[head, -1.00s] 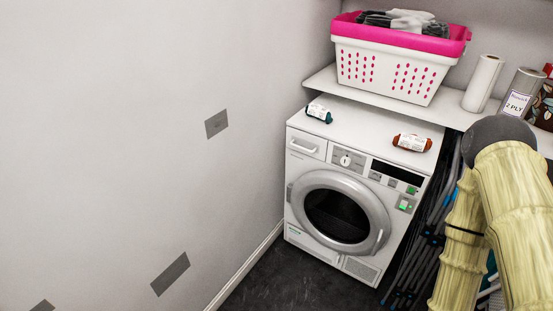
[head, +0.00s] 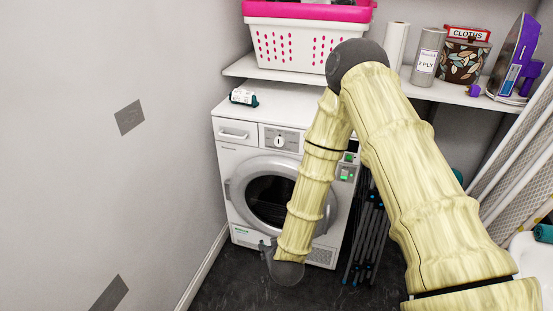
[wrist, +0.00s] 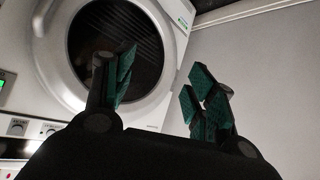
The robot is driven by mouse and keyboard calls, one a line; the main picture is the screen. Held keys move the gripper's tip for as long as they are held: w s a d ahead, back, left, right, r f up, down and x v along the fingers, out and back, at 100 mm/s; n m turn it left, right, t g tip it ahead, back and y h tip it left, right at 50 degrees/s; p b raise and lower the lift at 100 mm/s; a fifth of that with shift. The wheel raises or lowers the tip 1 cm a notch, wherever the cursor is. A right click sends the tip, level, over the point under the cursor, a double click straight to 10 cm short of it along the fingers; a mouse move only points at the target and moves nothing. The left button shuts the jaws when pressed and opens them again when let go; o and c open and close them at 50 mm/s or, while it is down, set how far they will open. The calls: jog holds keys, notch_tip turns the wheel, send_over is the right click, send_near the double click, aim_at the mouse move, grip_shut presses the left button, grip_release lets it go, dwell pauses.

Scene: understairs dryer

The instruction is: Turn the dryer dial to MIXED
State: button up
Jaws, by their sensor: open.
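The white dryer (head: 228,150) stands against the back wall under a shelf. Its dial (head: 279,141) is a round white knob on a grey panel at the top front, left of my arm in the head view. The dial's labels are too small to read. The round door (head: 235,185) is shut and partly hidden by my arm. My gripper (wrist: 160,95) is open and empty in the wrist view, with the dryer door beyond it. In the head view the arm's end hangs low in front of the dryer, well below the dial, and the fingers are not clear there.
A pink and white laundry basket (head: 300,45), paper rolls (head: 394,45) and a purple iron (head: 518,60) stand on the shelf. The left wall is close. Dark folded poles (head: 367,225) stand right of the dryer.

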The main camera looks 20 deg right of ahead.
jog(key=w+d+r+m+t+h+b, duration=0.1)
jog(key=w+r+t+h+b, duration=0.2)
jog(key=w, duration=0.4)
jog(key=w+r+t+b, duration=0.1)
jog(key=w+r+b, duration=0.2)
jog(key=w+r, duration=0.25)
jog(key=m+t+h+b, duration=0.2)
jog(key=m+h+b, duration=0.1)
jog(key=h+b, duration=0.15)
send_near(279, 143)
jog(key=shift+h, duration=0.25)
jog(key=b+x, duration=0.1)
jog(key=x, duration=0.7)
jog(key=shift+w, duration=0.45)
jog(key=c, duration=1)
jog(key=shift+c, duration=0.2)
